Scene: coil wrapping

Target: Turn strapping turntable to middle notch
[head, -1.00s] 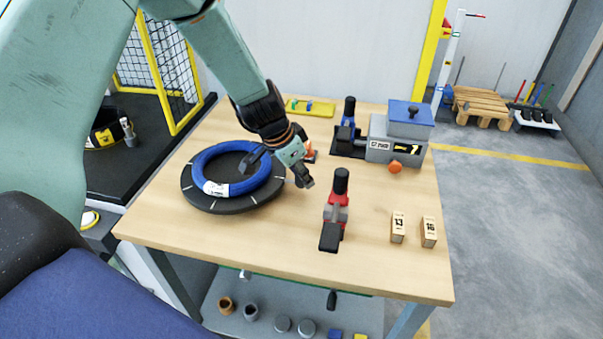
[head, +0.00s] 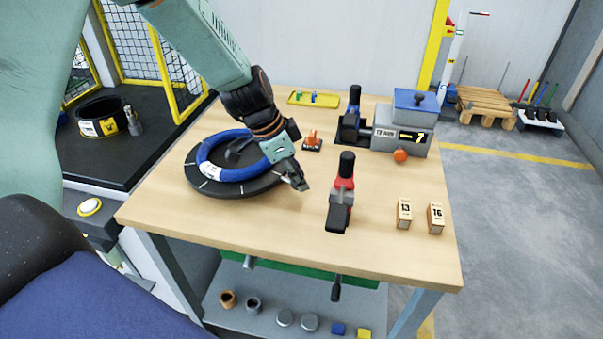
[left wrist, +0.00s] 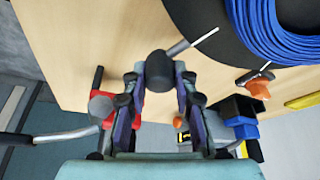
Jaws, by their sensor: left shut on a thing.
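The strapping turntable (head: 206,187) is a round black disc with white marks near its rim, at the left of the workbench. A blue coil (head: 226,174) with a white label lies on it. My left gripper (head: 299,184) is at the turntable's right front side, over the bench. In the left wrist view its fingers are shut on a dark round knob (left wrist: 158,68). A thin rod with a pale tip (left wrist: 204,36) shows between the knob and the disc. My forearm hides part of the coil and disc. My right gripper is out of view.
A red-bodied tool with a black handle (head: 343,190) stands just right of my gripper. A small orange piece (head: 312,141) and a grey, blue-topped unit (head: 402,128) are behind. Two numbered blocks (head: 404,213) stand at right. The front middle of the workbench (head: 270,230) is clear.

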